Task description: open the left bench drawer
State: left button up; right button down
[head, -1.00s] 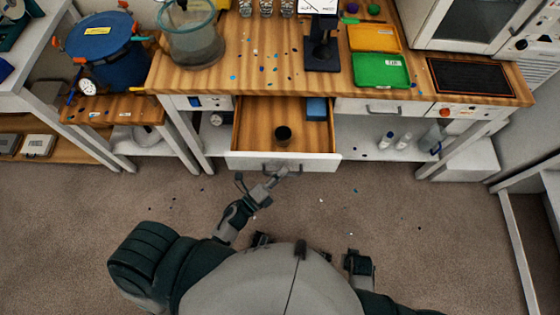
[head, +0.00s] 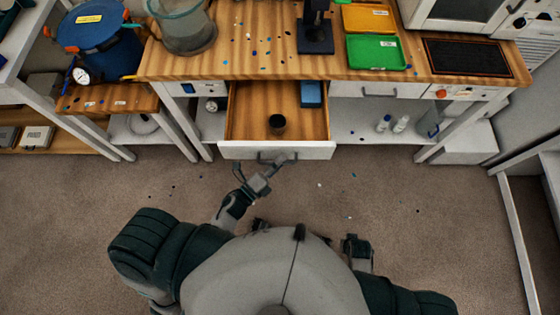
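The left bench drawer (head: 310,150) stands well out from under the wooden bench, its wooden inside showing from above. Its white front carries a dark bar handle (head: 264,157). A dark cup (head: 277,123) and a blue box (head: 311,95) are inside. My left gripper (head: 281,160) is at the handle, its tip overlapping the bar's right part. Whether its fingers are closed around the bar cannot be made out. My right gripper (head: 354,242) is low, near my body and away from the bench. Its fingers are too small to read.
The bench top (head: 225,65) holds a clear bucket (head: 188,32), a green tray (head: 376,53) and a yellow tray (head: 367,18). A closed drawer (head: 380,90) is to the right. Bottles (head: 383,124) stand on the lower shelf. The floor (head: 420,200) before the bench is largely clear.

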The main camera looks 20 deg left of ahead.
pick_arm(q)
jog(key=v, duration=1.1)
jog(key=shift+s+f, duration=0.15)
jog(key=shift+s, duration=0.25)
pick_arm(e)
jog(key=shift+a, duration=0.2)
pick_arm(q)
jog(key=shift+a, duration=0.35)
pick_arm(e)
jog(key=shift+a+r, duration=0.1)
jog(key=shift+a, duration=0.15)
